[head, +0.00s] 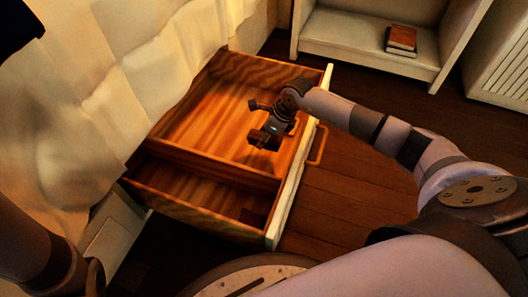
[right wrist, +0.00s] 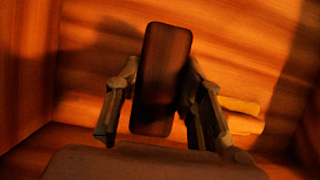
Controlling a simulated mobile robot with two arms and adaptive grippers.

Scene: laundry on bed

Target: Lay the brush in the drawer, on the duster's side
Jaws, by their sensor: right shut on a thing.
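The open drawer (head: 292,200) is split by a wooden divider (head: 213,163) into a larger far compartment and a smaller near one. My right gripper (head: 268,138) is over the larger compartment, near the drawer's front panel. In the right wrist view its two fingers are shut on a dark, flat, rounded block, which I take as the brush (right wrist: 162,78). Wooden drawer surfaces lie behind it. A yellow thing (right wrist: 240,113) shows partly behind the right finger; I cannot tell whether it is the duster. My left gripper is not in view.
A dark patch (head: 253,216) in the near compartment may be a thing or shadow. The drawer has a handle (head: 318,146) on its front. Pale bedding (head: 110,90) hangs beside the drawer. A white shelf (head: 360,40) with an orange-brown book (head: 401,39) stands beyond.

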